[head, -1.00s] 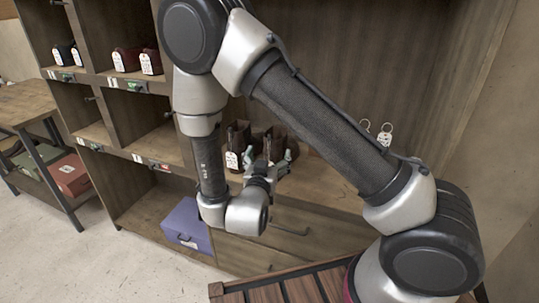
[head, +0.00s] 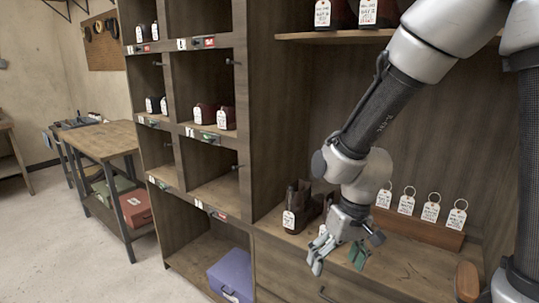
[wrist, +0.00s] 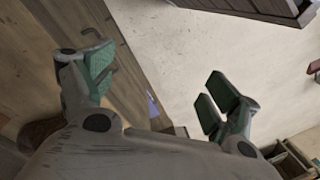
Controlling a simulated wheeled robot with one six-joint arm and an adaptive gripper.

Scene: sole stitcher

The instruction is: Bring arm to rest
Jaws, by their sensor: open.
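My gripper (head: 337,256) is open and empty in the head view, hanging in front of the shelf at the lower right of centre. In the wrist view its green-padded fingers (wrist: 155,88) stand wide apart, with floor and a wooden cabinet edge between and beyond them. My arm comes down from the upper right, bent, with the gripper pointing downward. A pair of dark brown boots (head: 301,207) with a white tag stands on the shelf just left of and behind the gripper, partly hidden by my arm.
The wooden shelf unit (head: 246,120) fills the middle and right. A purple box (head: 232,276) sits in the bottom compartment. A workbench (head: 98,140) is at left, with open floor (head: 70,245) in front.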

